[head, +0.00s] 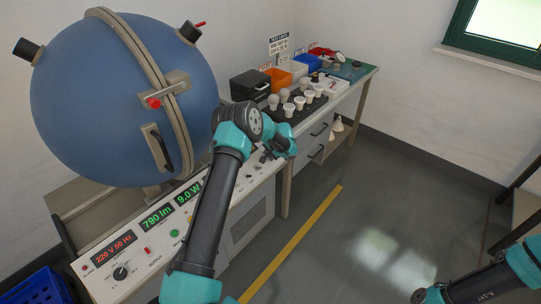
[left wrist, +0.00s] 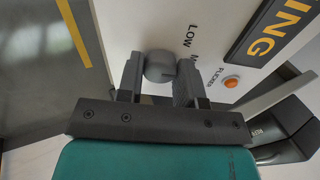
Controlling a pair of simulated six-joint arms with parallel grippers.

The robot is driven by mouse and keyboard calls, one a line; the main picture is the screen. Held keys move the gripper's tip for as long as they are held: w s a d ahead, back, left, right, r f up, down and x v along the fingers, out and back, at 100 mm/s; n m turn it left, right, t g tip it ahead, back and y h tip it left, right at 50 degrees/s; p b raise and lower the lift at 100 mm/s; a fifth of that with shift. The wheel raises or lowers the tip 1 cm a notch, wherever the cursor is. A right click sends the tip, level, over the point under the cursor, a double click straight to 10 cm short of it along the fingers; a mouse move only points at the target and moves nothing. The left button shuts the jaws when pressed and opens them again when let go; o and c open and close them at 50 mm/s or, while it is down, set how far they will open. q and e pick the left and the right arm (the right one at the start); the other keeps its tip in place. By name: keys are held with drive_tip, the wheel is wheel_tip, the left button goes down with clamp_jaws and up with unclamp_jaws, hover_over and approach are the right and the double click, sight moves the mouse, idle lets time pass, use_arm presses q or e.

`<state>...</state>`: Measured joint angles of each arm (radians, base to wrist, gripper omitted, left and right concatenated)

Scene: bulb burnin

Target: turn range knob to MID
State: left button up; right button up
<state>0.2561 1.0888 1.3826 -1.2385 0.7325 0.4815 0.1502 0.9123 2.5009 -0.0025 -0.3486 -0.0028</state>
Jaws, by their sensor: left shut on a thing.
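The range knob (left wrist: 160,66) is a grey round knob on a white panel (left wrist: 120,25) in the left wrist view. The word LOW (left wrist: 190,36) is printed beside it, and another label starting with M is partly covered by a finger. My left gripper (left wrist: 160,78) has one finger on each side of the knob and is shut on it. In the head view my left gripper (head: 272,152) is at the right end of the white console, and my arm hides the knob there. My right arm (head: 480,285) shows at the lower right; its jaws are not clearly seen.
An orange button or lamp (left wrist: 231,83) marked FLICKER sits close to the right finger. A large blue sphere (head: 120,95) stands behind the console. A bench with several bulbs (head: 300,103) and bins (head: 280,80) is at the back. The floor right of the yellow line (head: 300,240) is clear.

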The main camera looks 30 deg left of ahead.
idle(0.3)
use_arm(q)
drive_tip(key=o, duration=0.9)
drive_tip(key=v, duration=1.7)
drive_tip(key=shift+r, duration=0.25)
